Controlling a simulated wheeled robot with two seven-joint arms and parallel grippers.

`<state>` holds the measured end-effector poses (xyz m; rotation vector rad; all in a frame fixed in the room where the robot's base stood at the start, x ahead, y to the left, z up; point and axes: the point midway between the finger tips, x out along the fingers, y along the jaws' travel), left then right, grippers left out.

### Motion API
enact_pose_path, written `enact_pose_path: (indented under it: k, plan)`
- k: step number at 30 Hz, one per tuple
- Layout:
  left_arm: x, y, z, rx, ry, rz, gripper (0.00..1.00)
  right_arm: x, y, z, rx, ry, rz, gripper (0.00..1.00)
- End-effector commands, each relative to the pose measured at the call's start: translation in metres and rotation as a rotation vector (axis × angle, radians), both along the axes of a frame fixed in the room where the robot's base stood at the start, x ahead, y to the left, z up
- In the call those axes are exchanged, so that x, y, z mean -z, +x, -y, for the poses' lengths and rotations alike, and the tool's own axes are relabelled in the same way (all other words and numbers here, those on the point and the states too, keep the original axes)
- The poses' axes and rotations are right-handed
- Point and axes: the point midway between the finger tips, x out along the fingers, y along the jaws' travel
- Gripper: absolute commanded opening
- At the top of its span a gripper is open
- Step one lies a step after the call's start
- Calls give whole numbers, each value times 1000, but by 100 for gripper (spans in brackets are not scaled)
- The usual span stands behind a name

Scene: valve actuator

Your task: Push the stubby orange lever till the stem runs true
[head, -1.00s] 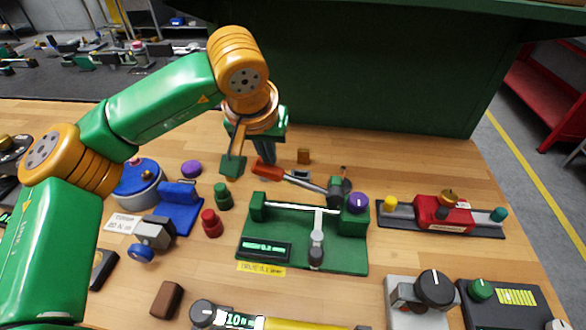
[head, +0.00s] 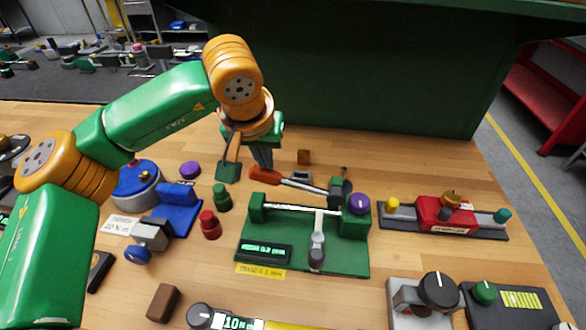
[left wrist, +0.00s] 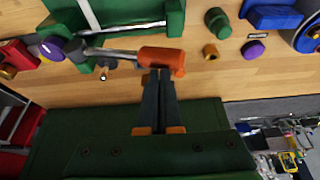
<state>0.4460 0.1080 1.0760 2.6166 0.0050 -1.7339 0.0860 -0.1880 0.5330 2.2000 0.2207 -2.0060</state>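The stubby orange lever (head: 265,177) sticks out on a metal rod (head: 304,185) behind the green fixture (head: 330,262). The pale stem (head: 292,209) lies across between the fixture's two green posts. A small lit display (head: 264,250) sits at the fixture's front left; I cannot read its figure surely. My left gripper (head: 263,166) points down right behind the orange grip. In the left wrist view its dark fingers (left wrist: 160,76) are together, with tips at the edge of the orange grip (left wrist: 162,58), not around it. My right gripper is in neither view.
Green (head: 222,198) and red (head: 210,225) knobs and a blue clamp (head: 177,214) stand at left. A red slide device (head: 446,214) is at right. The wood beyond the lever is mostly clear.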

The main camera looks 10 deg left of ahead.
Motion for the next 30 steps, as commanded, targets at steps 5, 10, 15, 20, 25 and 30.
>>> enact_pose_path:
  k: [5, 10, 15, 20, 25, 30]
  plan:
    - [7, 0, -2, 0, 0, -1, 0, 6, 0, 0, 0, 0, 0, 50]
    - [11, 0, -3, 1, 0, -1, 0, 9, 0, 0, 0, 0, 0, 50]
    - [10, 0, -3, 1, 0, -1, 0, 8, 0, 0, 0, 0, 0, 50]
    - [10, 0, -3, 1, 0, -1, 0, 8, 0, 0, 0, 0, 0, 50]
    - [12, 0, -3, 1, 0, -1, 0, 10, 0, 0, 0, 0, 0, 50]
    - [18, 0, -5, 1, 0, -1, 0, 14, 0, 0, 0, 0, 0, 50]
